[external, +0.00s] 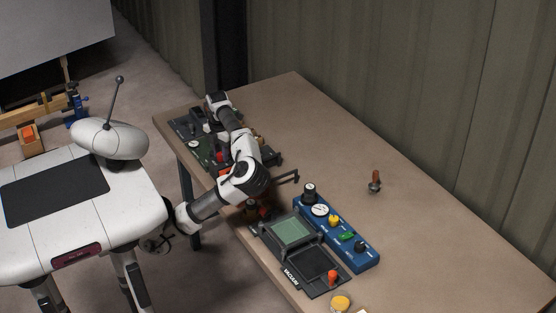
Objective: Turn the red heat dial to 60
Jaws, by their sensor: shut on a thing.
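My arm reaches over the bench to a group of dark and green control panels (204,148) at its far left end. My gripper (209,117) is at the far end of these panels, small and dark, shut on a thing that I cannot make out. A red control (219,157) shows on the green panel, nearer than the gripper and beside my forearm. I cannot tell whether it is the heat dial. No scale or number is readable, and my arm hides part of the panels.
A blue control box (363,260) and a dark unit with a green screen (291,231) stand near the front edge. A small upright object with a brown top (375,182) stands to the right. A yellow round thing (340,302) is at the front edge. The back of the bench (310,120) is clear.

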